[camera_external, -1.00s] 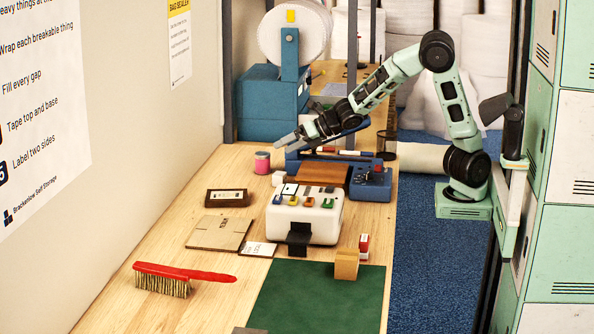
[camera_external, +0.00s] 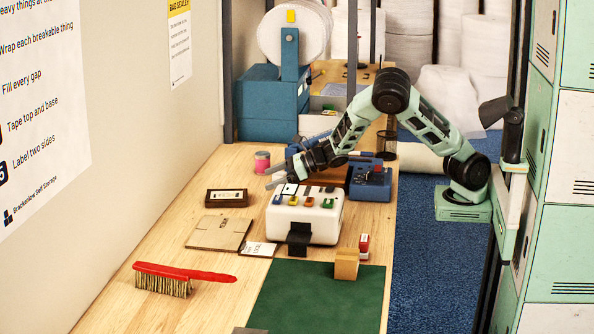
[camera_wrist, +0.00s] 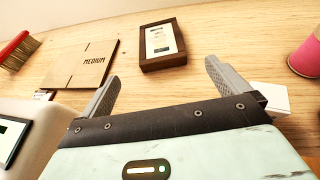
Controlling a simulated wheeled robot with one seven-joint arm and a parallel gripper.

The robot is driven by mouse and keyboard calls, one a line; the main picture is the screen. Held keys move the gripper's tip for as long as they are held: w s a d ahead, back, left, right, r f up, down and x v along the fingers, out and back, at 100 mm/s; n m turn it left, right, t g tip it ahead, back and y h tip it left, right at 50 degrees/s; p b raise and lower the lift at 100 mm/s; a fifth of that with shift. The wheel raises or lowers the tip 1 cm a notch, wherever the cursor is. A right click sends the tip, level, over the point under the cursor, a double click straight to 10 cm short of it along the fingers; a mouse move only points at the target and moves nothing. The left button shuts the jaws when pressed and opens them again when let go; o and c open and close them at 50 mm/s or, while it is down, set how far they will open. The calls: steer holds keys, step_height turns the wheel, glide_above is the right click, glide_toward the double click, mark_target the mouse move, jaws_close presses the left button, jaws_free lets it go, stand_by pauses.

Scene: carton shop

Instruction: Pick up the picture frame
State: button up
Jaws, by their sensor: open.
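The picture frame (camera_external: 227,197) is a small dark brown wooden frame with a pale print, lying flat on the bench left of the white machine. In the wrist view the frame (camera_wrist: 165,45) lies ahead of my gripper, just beyond the fingertips and roughly centred between them. My gripper (camera_external: 270,178) is above the bench, right of and behind the frame, pointing left. In the wrist view my gripper (camera_wrist: 160,78) has its two grey fingers spread wide with nothing between them.
The white machine (camera_external: 318,228) with coloured tabs stands right of the frame. A folded carton (camera_external: 219,233) lies in front of it. A pink spool (camera_external: 262,161) and a small white box (camera_wrist: 270,97) are near my gripper. A red brush (camera_external: 165,278) lies farther forward.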

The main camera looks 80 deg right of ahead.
steer(key=p, duration=0.1)
glide_toward(236, 193)
steer(key=x, duration=0.4)
steer(key=shift+w, duration=0.45)
steer(key=shift+f+p+x, duration=0.15)
steer(key=shift+p+x, duration=0.25)
steer(key=shift+x, duration=0.9)
steer(key=shift+f+p+x, duration=0.1)
steer(key=shift+p+x, duration=0.25)
steer(key=shift+x, duration=0.95)
steer(key=shift+s+r, duration=0.1)
steer(key=c, duration=1)
